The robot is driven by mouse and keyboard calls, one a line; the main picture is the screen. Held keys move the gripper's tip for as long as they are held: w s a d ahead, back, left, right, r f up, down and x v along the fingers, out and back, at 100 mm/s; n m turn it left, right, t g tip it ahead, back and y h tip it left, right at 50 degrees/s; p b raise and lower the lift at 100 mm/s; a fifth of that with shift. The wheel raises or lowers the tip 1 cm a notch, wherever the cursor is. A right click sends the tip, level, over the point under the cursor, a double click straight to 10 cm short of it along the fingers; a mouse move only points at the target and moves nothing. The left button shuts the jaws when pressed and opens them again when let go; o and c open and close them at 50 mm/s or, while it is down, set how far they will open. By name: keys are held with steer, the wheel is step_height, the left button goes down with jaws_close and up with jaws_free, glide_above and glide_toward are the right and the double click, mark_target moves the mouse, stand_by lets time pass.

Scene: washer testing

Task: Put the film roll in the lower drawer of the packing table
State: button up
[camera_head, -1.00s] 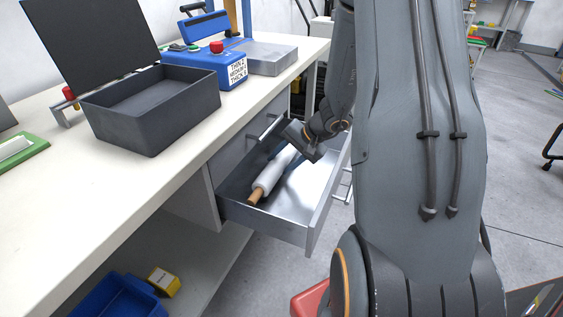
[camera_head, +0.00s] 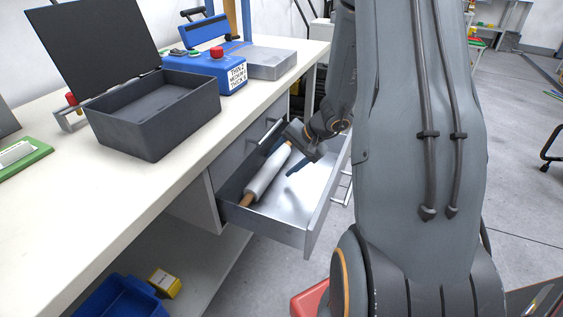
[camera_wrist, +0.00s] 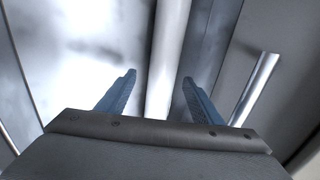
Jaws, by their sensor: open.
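The film roll (camera_head: 268,172), white with a wooden-coloured end, lies in the open lower drawer (camera_head: 310,231) of the packing table (camera_head: 172,178), close to its left side. My gripper (camera_head: 291,168) is low over the drawer, beside the roll's far part. In the wrist view the white roll (camera_wrist: 167,50) runs lengthwise between the two blue fingers of my gripper (camera_wrist: 158,80), which are apart with gaps on both sides. The far end of the roll is hidden by my gripper in the head view.
A shut drawer with a bar handle (camera_head: 270,133) is above the open one. A dark open-lidded box (camera_head: 155,125) and a blue device (camera_head: 212,70) stand on the tabletop. A blue bin (camera_head: 125,298) and a yellow box (camera_head: 164,282) are below. The drawer's right part is bare.

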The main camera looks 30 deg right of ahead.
steer(key=p+v, duration=0.1)
steer(key=v, duration=1)
steer(key=s+a+r+n+g+h, duration=0.15)
steer(key=s+a+r+n, duration=0.25)
steer(key=s+a, duration=0.4)
steer(key=s+a+r+n+g+h, duration=0.15)
steer(key=s+a+r+n, duration=0.35)
steer(key=a, duration=0.5)
steer(key=s+a+r+n+g+h, duration=0.1)
steer(key=s+a+r+n+g, duration=0.2)
steer(key=s+a, duration=0.55)
steer(key=d+r+m+p, duration=0.1)
steer(key=d+r+p, duration=0.6)
steer(key=p, duration=0.8)
steer(key=shift+d+m, duration=0.25)
steer(key=shift+m, duration=0.15)
steer(key=shift+w+f, duration=0.1)
steer(key=shift+w, duration=0.05)
